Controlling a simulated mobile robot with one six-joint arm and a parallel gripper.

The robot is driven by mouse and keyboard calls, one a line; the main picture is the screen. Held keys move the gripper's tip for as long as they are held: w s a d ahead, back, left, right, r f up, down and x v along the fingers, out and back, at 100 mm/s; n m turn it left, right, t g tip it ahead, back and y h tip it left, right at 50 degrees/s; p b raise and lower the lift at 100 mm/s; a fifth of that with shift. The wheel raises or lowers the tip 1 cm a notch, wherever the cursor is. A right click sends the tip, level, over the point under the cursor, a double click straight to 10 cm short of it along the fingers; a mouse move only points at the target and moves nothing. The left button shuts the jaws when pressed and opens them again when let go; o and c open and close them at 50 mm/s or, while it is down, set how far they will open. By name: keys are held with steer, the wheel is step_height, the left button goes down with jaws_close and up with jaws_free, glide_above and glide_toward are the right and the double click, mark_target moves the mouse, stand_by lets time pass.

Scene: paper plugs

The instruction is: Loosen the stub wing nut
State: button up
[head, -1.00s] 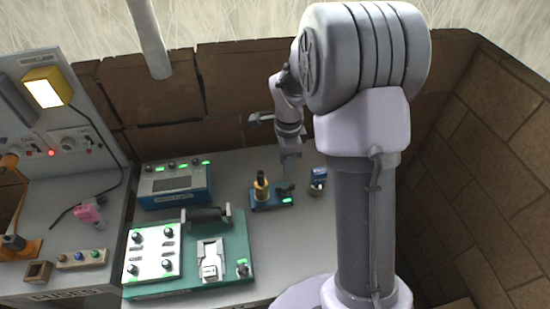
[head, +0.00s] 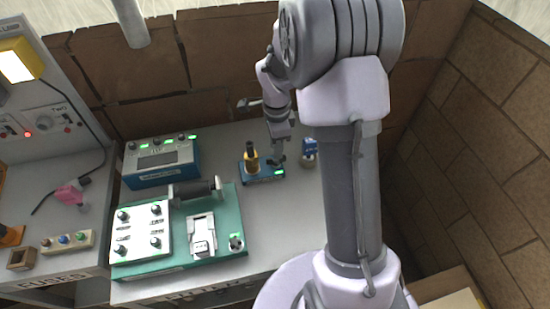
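A dark piece, which may be the stub wing nut, sits at the block's right end beside a green light. It is partly covered and too small to make out clearly. My gripper (head: 278,156) points down right over that end of the block. I cannot tell if it touches the dark piece, or whether its fingers are open or shut.
A blue container with a label (head: 310,148) stands close to the right of the block. A blue metered box (head: 160,175) and a green base (head: 218,250) with knobs, a dark roller and a white latch stand left. Brick walls close the back and right.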

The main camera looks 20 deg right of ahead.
steer(key=shift+f+b, duration=1.7)
steer(key=shift+f, duration=0.3)
steer(key=shift+r, duration=0.1)
jaws_close()
